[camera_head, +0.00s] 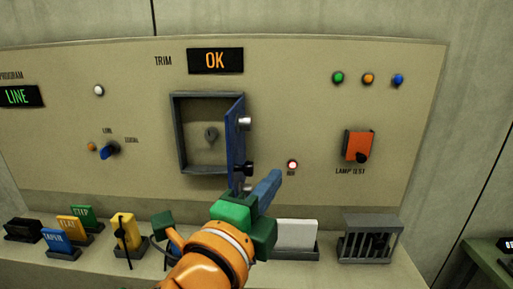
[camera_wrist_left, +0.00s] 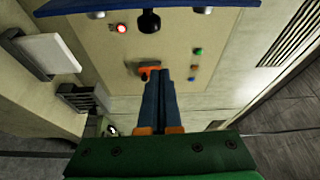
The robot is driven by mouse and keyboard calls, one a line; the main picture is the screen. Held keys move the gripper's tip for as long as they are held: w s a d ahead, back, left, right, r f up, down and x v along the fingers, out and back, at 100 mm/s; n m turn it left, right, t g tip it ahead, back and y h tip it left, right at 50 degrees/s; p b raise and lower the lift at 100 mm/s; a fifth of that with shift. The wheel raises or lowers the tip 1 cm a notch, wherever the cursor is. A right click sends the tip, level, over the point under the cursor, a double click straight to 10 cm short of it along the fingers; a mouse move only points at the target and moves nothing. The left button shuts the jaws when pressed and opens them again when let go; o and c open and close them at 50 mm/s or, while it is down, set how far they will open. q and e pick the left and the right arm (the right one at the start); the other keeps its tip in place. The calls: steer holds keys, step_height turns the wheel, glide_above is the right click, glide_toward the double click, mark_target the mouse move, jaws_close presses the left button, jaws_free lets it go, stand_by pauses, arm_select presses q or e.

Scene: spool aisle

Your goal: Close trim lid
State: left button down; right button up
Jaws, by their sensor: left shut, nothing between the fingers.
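The trim lid (camera_head: 237,130) is a blue panel standing open, swung outward at the right side of a grey frame (camera_head: 176,140). A small keyhole-shaped part (camera_head: 211,134) shows inside the frame. The lid carries a silver cylinder and a black knob (camera_head: 242,169). In the left wrist view the lid (camera_wrist_left: 100,8) crosses the top edge. My left gripper (camera_head: 272,180) is shut and empty, its blue fingers just below and right of the lid, apparently apart from it. The fingers also show in the wrist view (camera_wrist_left: 159,90). My right gripper is not in view.
An OK display (camera_head: 215,61) sits above the frame. A lit red button (camera_head: 292,165) and an orange lamp test switch (camera_head: 358,146) are to the right. Coloured tags, a white block (camera_head: 296,234) and a grey cage (camera_head: 368,240) line the ledge below.

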arm_select(q)
steer(key=w, duration=0.1)
steer(key=w+a+p, duration=0.1)
steer(key=w+a, duration=0.1)
steer(key=shift+w+a+f+p, duration=0.25)
steer(key=shift+w+f+p, duration=0.1)
steer(key=shift+w, duration=0.05)
steer(key=shift+d, duration=0.1)
